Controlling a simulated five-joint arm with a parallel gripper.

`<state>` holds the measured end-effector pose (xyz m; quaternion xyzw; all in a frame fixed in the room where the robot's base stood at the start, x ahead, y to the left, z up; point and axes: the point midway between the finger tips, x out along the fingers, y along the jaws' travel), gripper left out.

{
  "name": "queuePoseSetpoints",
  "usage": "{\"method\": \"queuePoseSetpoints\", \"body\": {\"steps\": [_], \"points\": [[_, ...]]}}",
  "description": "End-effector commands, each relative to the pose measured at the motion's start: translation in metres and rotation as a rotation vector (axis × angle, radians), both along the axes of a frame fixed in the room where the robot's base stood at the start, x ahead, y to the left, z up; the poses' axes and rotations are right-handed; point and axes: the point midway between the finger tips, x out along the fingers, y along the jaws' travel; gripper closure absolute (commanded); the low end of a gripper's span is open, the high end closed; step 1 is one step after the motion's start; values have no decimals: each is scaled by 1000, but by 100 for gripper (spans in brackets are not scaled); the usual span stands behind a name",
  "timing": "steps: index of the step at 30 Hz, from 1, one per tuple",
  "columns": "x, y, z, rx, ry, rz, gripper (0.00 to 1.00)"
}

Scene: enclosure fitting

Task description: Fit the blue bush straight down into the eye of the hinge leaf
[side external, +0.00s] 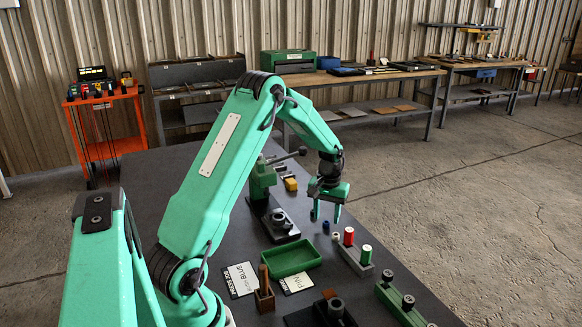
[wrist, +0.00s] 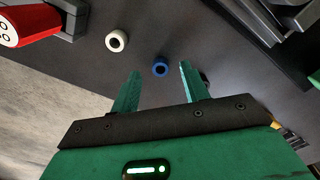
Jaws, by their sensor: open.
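The blue bush (side external: 326,227) stands on the dark bench top, and it also shows in the wrist view (wrist: 160,68) with its dark hole facing up. My gripper (side external: 326,218) is open above it. In the wrist view the two green fingertips (wrist: 160,71) lie to either side of the bush, with nothing held between them. A dark plate with a round raised eye (side external: 281,221), which looks like the hinge leaf, lies left of my gripper, by the green toggle clamp (side external: 262,180). The inside of the eye is too small to make out.
A white bush (side external: 336,236) stands close to the blue one, also in the wrist view (wrist: 116,40). A grey holder (side external: 357,262) carries a red cylinder (side external: 348,236) and a green one (side external: 366,254). A green tray (side external: 290,260) and label cards (side external: 240,279) lie nearer.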

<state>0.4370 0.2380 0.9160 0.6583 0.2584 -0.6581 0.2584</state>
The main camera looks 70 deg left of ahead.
Motion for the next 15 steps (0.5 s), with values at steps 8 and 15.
{"method": "queuePoseSetpoints", "body": {"steps": [8,15], "points": [[-1,0,-21,-1,1,0,55],[0,0,-21,0,0,0,55]]}}
